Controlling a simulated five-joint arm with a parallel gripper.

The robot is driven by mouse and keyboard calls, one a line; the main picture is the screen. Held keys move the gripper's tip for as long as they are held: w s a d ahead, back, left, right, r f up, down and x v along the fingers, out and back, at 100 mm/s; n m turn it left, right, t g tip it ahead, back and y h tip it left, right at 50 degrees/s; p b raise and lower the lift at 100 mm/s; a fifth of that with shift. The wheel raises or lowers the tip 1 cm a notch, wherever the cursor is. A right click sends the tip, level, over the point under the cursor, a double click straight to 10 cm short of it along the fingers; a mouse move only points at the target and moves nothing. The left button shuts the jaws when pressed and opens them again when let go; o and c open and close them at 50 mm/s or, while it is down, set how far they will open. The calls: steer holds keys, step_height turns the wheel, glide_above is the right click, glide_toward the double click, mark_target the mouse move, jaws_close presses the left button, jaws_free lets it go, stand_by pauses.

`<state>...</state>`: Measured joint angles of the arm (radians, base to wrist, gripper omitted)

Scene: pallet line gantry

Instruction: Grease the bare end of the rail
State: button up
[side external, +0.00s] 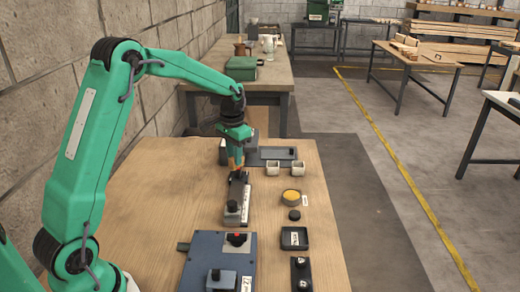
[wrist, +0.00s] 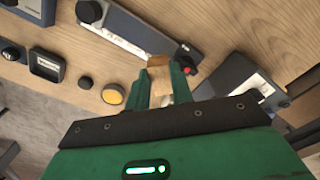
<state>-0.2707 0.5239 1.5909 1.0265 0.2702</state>
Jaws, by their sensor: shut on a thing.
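The rail (side external: 245,193) lies on the wooden bench, a pale bar with a dark block (side external: 232,208) on its near part. The wrist view shows the rail (wrist: 130,34) running across the top, with a red knob (wrist: 190,70) near its right end. My gripper (side external: 236,165) is over the rail's far end. In the wrist view my gripper (wrist: 160,84) is shut on a tan piece (wrist: 160,70), whose tip shows beside the rail. I cannot tell whether it touches. A round pot of yellow grease (side external: 292,197) stands right of the rail; it also shows in the wrist view (wrist: 113,94).
A black lid (side external: 294,215), a black tray (side external: 294,238) and a knobbed black block (side external: 300,270) line the bench's right side. Two small white cups (side external: 271,169) stand farther back. A blue box (side external: 205,250) is in front. The bench's left part is clear.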

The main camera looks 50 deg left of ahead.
steer(key=shift+w+a+f, duration=0.1)
steer(key=shift+a+f, duration=0.05)
steer(key=shift+a, duration=0.1)
steer(key=shift+f, duration=3.4)
steer(key=shift+s+d+f, duration=0.3)
steer(key=shift+d+f, duration=0.05)
steer(key=shift+f, duration=0.25)
steer(key=shift+s+d, duration=2.3)
steer(key=shift+s, duration=0.05)
steer(key=shift+w+a, duration=2.6)
steer(key=shift+w, duration=0.05)
steer(key=shift+r, duration=4.05)
